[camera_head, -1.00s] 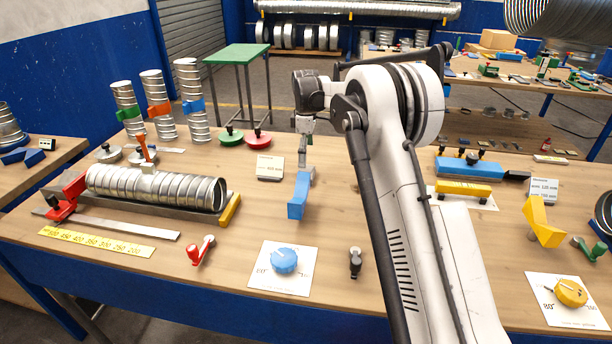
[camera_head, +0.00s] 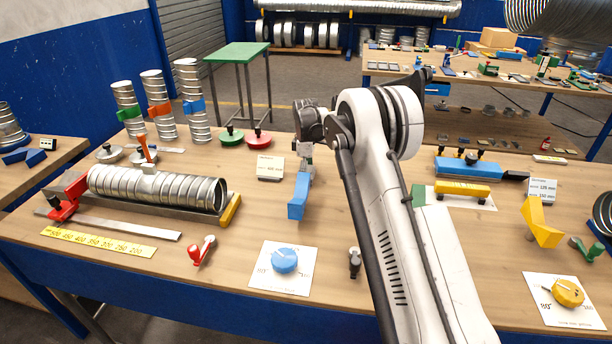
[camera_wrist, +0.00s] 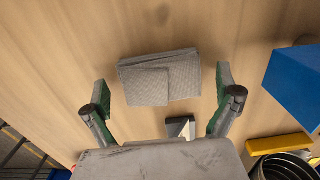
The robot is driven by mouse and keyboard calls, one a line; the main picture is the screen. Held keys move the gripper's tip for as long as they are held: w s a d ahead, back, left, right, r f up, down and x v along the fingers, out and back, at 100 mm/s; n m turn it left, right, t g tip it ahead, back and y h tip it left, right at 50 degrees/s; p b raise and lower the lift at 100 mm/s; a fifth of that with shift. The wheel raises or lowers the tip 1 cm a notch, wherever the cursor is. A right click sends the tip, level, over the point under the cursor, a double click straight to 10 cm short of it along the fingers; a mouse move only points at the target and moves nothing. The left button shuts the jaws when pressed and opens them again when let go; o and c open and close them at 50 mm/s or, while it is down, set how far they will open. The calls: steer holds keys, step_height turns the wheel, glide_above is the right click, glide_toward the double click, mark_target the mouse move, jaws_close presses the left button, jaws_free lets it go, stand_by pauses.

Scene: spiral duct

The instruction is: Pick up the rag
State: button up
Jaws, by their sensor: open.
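The rag (camera_wrist: 145,80) is a grey folded cloth lying flat on the wooden table in the wrist view. My gripper (camera_wrist: 162,86) is open, one green-padded finger at each side of the rag and apart from it. It appears to be above the rag; the remaining height is hard to judge. In the head view my gripper (camera_head: 304,165) is partly hidden behind a blue angled piece (camera_head: 298,197), and I cannot make out the rag there.
The blue piece also shows close on the right in the wrist view (camera_wrist: 296,85). A small dark-and-white object (camera_wrist: 180,127) is just below the rag. A spiral duct (camera_head: 155,187) lies left; a blue dial (camera_head: 284,260) is in front.

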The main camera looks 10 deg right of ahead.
steer(key=c, duration=1.4)
steer(key=shift+r, duration=0.5)
steer(key=r, duration=0.2)
steer(key=a+r+b, duration=0.1)
steer(key=shift+s+r, duration=0.25)
steer(key=shift+r, duration=0.1)
steer(key=s+a+r, duration=0.1)
steer(key=a+r, duration=0.1)
steer(key=a, duration=0.1)
steer(key=s+a+r, duration=0.2)
steer(key=a, duration=0.1)
steer(key=s+a+r+b, duration=0.1)
steer(key=s+a+r, duration=0.1)
steer(key=a, duration=0.1)
steer(key=shift+s+r, duration=0.2)
steer(key=shift+s, duration=0.05)
